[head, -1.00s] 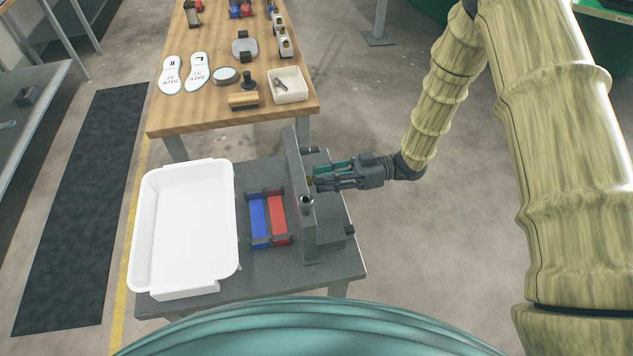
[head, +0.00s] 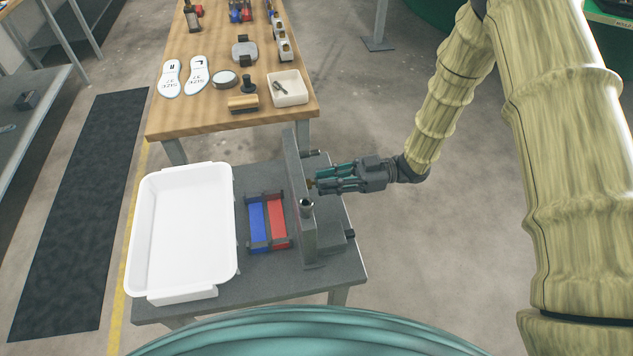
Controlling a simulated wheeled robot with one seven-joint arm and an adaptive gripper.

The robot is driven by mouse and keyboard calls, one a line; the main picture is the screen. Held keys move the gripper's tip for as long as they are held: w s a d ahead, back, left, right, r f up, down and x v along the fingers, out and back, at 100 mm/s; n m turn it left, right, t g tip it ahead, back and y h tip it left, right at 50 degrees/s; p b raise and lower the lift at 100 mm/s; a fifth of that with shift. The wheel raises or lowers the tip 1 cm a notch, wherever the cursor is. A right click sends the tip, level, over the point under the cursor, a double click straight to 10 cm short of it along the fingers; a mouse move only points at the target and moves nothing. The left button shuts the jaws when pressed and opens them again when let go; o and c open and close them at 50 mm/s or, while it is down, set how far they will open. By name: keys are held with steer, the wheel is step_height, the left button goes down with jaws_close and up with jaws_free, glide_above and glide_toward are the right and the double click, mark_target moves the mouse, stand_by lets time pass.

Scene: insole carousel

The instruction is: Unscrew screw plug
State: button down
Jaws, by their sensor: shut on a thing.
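My gripper (head: 318,183) is at the right side of an upright grey plate (head: 291,160) on the grey table. Its fingers point left and are shut on a small brass-coloured piece, the screw plug (head: 311,183), close to the plate face. The plug is mostly hidden by the fingers, and I cannot tell whether it is still in the plate. A round metal fitting (head: 306,204) shows on the plate's near part. Dark pegs (head: 312,154) stick out on the plate's right side.
A white tub (head: 150,235) stands on the table's left. A holder with blue (head: 258,225) and red (head: 276,221) blocks lies beside the plate. Behind, a wooden bench (head: 200,122) carries insoles (head: 196,76), a white dish (head: 289,97) and tools. Floor right of the table is clear.

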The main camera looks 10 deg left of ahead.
steer(key=shift+v, duration=1.4)
steer(key=shift+r, duration=0.1)
step_height(320, 180, up, 7)
steer(key=p, duration=0.4)
stand_by(0.8)
